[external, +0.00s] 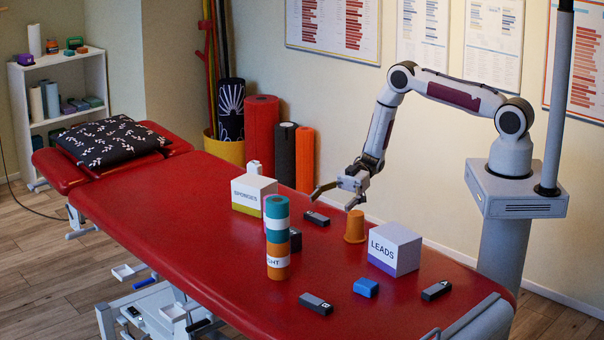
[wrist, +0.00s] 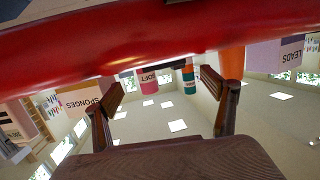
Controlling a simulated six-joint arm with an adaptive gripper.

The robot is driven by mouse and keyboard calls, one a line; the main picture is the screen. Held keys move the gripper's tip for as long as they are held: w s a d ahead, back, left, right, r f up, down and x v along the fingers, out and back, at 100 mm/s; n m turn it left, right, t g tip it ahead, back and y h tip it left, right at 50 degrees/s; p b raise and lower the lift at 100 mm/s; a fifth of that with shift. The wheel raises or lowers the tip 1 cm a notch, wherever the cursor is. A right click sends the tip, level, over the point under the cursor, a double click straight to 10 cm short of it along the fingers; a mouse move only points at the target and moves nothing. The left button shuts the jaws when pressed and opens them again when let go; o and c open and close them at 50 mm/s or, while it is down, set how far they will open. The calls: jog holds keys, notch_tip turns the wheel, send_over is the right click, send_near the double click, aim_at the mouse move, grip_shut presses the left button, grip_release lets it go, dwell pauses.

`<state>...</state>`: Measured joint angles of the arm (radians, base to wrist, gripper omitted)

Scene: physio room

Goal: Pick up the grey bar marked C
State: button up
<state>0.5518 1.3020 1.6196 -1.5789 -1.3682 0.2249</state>
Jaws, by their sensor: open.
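Three dark grey bars with small pale letters lie on the red treatment table (external: 190,210). One bar (external: 316,218) is near the middle, just below my gripper. Another bar (external: 315,304) is at the near edge, and a third bar (external: 436,290) is at the right. The letters are too small to tell which is C. My gripper (external: 336,198) is open and empty above the table, by the middle bar and an orange cup (external: 355,228). In the wrist view its two fingers (wrist: 162,92) are spread apart, with no bar clearly visible between them.
A white SPONGES box (external: 252,204) stands left of my gripper and a LEADS box (external: 394,252) right of it. A teal-and-orange roll (external: 277,230) stands upright in front, partly hiding a dark object (external: 295,240). A blue block (external: 366,288) lies nearer. The table's left part is mostly clear.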

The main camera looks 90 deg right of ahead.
aim_at(317, 218)
jog(key=shift+x, duration=1.3)
jog(key=shift+a, duration=0.15)
jog(key=shift+w+a+f, duration=0.1)
jog(key=shift+w+a, duration=0.1)
jog(key=shift+a, duration=0.4)
jog(key=shift+x, duration=1.85)
jog(key=shift+s+a, duration=0.1)
jog(key=shift+s, duration=0.05)
jog(key=c, duration=1.2)
